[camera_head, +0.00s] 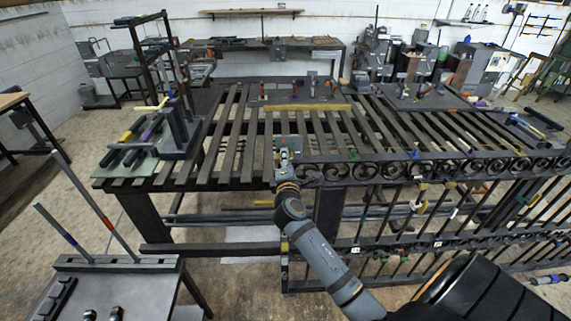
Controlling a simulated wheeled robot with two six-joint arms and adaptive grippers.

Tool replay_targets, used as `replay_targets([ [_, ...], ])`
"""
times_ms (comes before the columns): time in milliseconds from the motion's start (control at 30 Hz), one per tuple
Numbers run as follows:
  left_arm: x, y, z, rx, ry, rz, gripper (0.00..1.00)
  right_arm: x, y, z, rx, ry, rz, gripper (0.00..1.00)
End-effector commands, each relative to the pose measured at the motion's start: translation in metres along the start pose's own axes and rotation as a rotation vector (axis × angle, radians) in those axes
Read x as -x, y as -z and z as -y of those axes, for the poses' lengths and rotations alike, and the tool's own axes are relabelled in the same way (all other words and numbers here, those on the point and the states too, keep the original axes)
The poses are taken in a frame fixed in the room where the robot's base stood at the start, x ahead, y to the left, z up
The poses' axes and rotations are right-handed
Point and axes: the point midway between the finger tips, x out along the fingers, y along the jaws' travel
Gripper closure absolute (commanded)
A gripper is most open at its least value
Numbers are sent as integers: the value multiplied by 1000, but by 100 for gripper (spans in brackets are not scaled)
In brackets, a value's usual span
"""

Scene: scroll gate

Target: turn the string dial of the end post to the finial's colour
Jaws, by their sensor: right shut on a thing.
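The scroll gate (440,168) stands along the front of the slatted bench, with scrollwork under its top rail and several thin bars below. Its end post (284,268) is at the gate's left end, partly behind my right arm. My right gripper (286,158) is at the top of this post, shut on a small part there that I take to be the string dial. The fingers hide most of it, so its colour setting cannot be read. The finial's colour is too small to tell. My left gripper is not in view.
A slatted bench (236,130) lies behind the gate. A dark rack with coloured-handled tools (178,125) stands on its left end. A grey stand with rods (117,262) is at the front left. Coloured collars (423,187) sit on the gate's bars.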

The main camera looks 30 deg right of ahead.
Motion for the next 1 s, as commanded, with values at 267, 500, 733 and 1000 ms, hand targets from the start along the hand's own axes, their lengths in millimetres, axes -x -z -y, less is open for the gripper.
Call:
replay_targets([
  [267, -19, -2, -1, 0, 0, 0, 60, 0, 1, 5, -167, 2, 1, 100],
  [500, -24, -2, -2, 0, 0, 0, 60, 0, 0, 3, -243, 1, 0, 100],
  [733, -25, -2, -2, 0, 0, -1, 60, 0, 0, 3, -264, 2, 0, 100],
  [1000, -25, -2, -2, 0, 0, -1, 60, 0, 0, 3, -265, 3, 0, 100],
])
